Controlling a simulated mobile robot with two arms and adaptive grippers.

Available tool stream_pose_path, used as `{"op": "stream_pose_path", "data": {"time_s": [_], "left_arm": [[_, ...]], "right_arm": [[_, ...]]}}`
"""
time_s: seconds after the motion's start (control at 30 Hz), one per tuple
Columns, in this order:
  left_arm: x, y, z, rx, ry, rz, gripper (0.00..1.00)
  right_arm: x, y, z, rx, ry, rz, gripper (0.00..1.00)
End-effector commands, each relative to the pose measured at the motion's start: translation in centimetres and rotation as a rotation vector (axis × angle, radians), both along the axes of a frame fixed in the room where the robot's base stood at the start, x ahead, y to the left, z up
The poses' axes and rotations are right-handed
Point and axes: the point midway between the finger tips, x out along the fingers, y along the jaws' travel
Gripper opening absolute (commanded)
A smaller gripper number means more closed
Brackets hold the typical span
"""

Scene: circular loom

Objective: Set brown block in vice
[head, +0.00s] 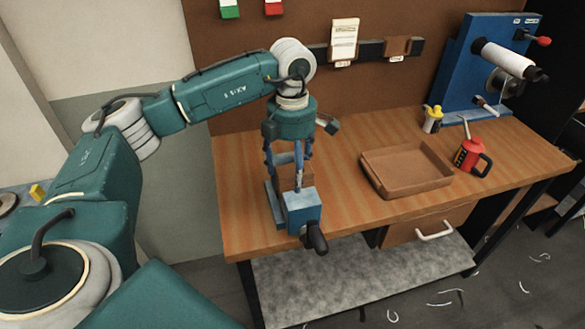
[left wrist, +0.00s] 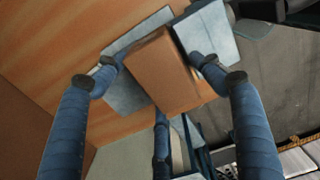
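The brown block (head: 288,177) is at the blue vice (head: 302,209), which stands at the front left of the bench. In the left wrist view the brown block (left wrist: 158,72) lies, slightly turned, between two grey-blue plates of the vice (left wrist: 212,32). My left gripper (head: 288,165) points down over the vice. In the left wrist view its fingertips (left wrist: 157,63) are on opposite sides of the block and appear to touch it. Whether the block rests on the vice's bottom is hidden. My right gripper is out of view.
A brown tray (head: 405,190) lies on the wooden bench (head: 345,200) right of the vice. A red can (head: 469,155), a small yellow-topped bottle (head: 432,119) and a blue machine with a white spool (head: 505,58) stand farther right. The bench between vice and tray is clear.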

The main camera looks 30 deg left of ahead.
Motion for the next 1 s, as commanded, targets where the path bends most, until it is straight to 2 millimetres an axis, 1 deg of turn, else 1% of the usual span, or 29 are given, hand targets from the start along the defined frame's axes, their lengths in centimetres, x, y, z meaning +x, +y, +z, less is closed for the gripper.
{"op": "stream_pose_path", "data": {"time_s": [0.03, 0.53, 0.6, 0.67, 0.77, 0.87, 1.0], "left_arm": [[-0.2, 0.0, -0.3, 0.002, 0.007, -0.001, 0.79], [0.0, 0.0, -0.1, 0.0, 0.001, 0.001, 0.79], [0.0, 0.0, 0.0, 0.0, 0.0, 0.001, 0.79], [0.1, 0.0, 0.3, -0.001, -0.001, 0.001, 0.79], [0.1, 0.0, 1.5, 0.0, -0.004, 0.001, 0.79], [0.1, 0.0, 3.4, 0.0, -0.005, 0.001, 0.79], [0.2, -0.1, 6.6, -0.001, -0.006, 0.001, 0.79]], "right_arm": [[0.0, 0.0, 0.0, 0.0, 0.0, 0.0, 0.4], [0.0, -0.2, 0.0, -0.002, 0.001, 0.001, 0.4], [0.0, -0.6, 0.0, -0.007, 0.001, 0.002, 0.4], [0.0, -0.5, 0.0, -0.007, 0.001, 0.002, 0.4], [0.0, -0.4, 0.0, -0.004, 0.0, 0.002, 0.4], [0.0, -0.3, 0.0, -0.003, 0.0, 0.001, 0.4], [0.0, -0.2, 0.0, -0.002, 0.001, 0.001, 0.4]]}}
